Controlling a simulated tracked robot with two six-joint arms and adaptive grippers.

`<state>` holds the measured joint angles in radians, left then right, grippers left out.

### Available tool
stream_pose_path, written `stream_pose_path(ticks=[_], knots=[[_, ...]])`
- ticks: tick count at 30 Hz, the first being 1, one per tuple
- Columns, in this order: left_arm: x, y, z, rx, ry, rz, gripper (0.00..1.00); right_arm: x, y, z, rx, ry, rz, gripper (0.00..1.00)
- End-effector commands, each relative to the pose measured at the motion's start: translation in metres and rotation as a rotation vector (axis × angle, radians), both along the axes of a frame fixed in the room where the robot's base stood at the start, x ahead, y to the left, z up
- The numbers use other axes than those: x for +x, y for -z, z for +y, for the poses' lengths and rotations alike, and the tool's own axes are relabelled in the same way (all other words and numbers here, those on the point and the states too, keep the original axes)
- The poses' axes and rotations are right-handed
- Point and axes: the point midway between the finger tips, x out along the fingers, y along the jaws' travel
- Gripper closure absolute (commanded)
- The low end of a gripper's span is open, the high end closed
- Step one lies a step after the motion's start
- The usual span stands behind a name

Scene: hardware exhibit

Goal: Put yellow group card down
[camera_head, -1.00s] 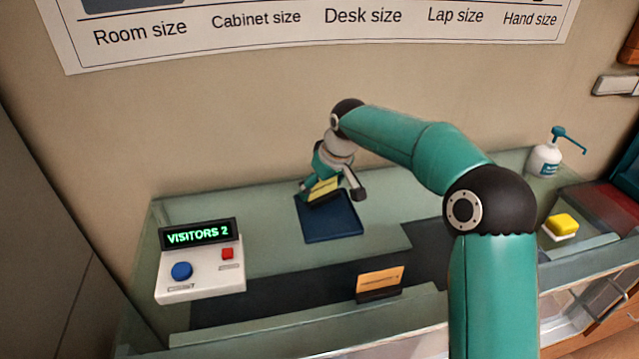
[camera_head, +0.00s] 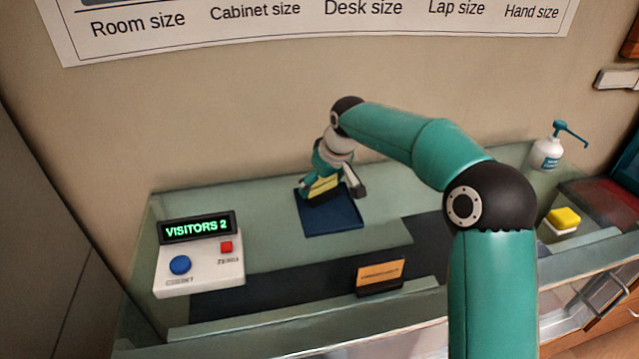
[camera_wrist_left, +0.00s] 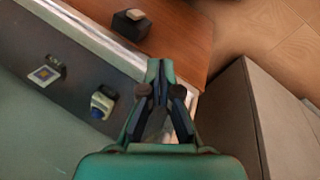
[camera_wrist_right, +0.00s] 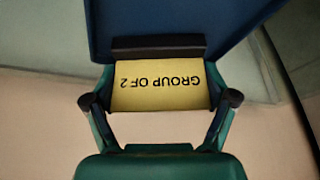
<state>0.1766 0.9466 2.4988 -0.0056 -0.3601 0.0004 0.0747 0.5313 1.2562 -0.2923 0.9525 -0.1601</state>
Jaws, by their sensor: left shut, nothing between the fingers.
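The yellow group card (camera_wrist_right: 158,88) reads "GROUP OF 2" and has a dark base strip (camera_wrist_right: 157,48). My right gripper (camera_wrist_right: 158,72) has a finger against each side of it. In the head view the card (camera_head: 323,184) is at the back part of the dark blue tray (camera_head: 331,217), under my right gripper (camera_head: 332,188). Whether its base touches the tray is unclear. My left gripper (camera_wrist_left: 163,68) is shut and empty, and shows only in the left wrist view.
A counter box with a "VISITORS 2" display (camera_head: 197,228) stands at left. An orange card (camera_head: 381,274) in a dark holder stands in front. A pump bottle (camera_head: 547,152) and a yellow-topped block (camera_head: 563,218) are at right. The glass around the tray is clear.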

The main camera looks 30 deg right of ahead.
Motion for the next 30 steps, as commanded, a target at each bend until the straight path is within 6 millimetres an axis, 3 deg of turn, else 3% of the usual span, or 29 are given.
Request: stream_pose_path(ticks=[3,16,20,30], knots=[[0.000,0.000,0.000,0.000,0.000,0.000,1.00,0.000,0.000,0.000,0.000,0.000,0.000,0.00],[0.000,-0.001,0.000,0.000,0.000,0.000,1.00,-0.002,-0.006,0.000,0.000,0.000,-0.002,0.00],[0.000,-0.001,0.000,0.000,0.000,0.000,1.00,-0.008,-0.021,-0.001,-0.001,-0.001,-0.003,0.00],[0.000,-0.001,0.000,0.000,0.000,0.000,1.00,-0.033,-0.082,-0.005,-0.001,0.000,-0.003,0.00]])
